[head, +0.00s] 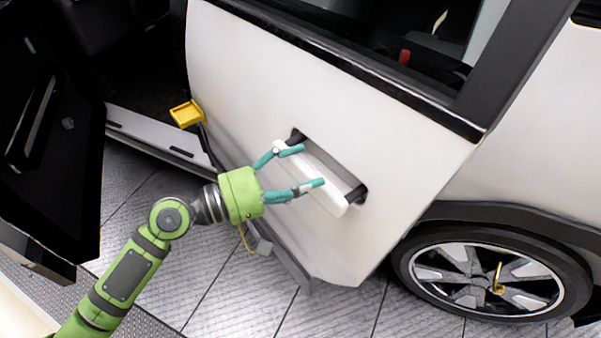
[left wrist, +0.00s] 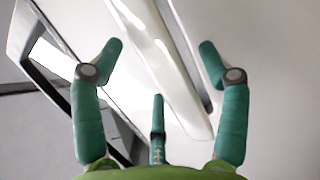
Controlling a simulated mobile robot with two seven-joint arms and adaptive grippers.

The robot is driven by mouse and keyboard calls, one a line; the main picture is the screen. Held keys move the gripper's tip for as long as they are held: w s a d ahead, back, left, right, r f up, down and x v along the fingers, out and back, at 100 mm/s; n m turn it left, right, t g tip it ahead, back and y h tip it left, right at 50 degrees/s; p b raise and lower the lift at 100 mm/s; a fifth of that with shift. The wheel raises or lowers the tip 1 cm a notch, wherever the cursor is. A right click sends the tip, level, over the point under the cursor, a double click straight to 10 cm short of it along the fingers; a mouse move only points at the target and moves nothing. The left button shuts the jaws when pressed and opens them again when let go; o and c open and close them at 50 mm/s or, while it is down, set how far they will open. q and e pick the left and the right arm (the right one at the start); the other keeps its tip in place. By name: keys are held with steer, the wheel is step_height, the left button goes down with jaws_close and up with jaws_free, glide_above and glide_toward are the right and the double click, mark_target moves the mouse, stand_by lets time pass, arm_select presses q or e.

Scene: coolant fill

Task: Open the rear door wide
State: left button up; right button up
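The white rear door (head: 400,160) fills the middle of the head view; I cannot tell whether it is fully closed or slightly ajar. Its long white handle (head: 325,192) stands out over a dark recess and runs diagonally. My left gripper (head: 308,166) is at the handle, with its teal fingers spread and overlapping the handle's upper and middle parts. In the left wrist view the handle (left wrist: 175,85) runs between the spread fingers of the left gripper (left wrist: 160,50), with gaps on both sides. Contact is not clear. My right gripper is not in view.
An open front door (head: 50,150) with a dark inner side stands at the left. A yellow tray-like piece (head: 186,113) sticks up by the sill (head: 150,135). A wheel (head: 440,262) is at lower right.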

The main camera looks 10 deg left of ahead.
arm_select(q)
steer(key=v, duration=1.2)
